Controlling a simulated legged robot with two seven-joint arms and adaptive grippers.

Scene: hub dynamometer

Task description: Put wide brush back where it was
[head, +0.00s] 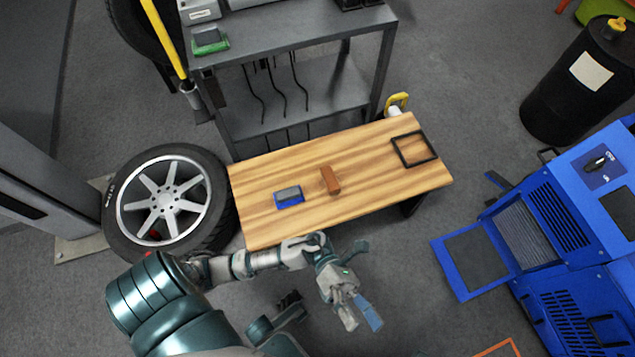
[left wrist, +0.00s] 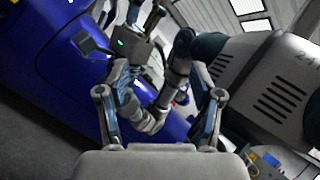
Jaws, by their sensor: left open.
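A small brown block (head: 330,180) lies near the middle of the wooden bench top (head: 385,187). A blue piece with a grey top (head: 289,196) lies to its left. I cannot tell for sure which of the two is the wide brush. A thin black square frame (head: 414,149) lies empty at the bench's right end. My left gripper (head: 358,314) is open and empty, in front of the bench and apart from both pieces. Its fingers also show in the left wrist view (left wrist: 160,118), with nothing between them. My right gripper (head: 276,317) shows only partly, low in the head view.
A wheel (head: 165,200) stands against the bench's left end. A grey shelf cart (head: 290,45) is behind the bench, with a green-edged item (head: 210,42) on top. A blue machine (head: 545,230) is at right, a black drum (head: 575,90) behind it. Floor between bench and machine is clear.

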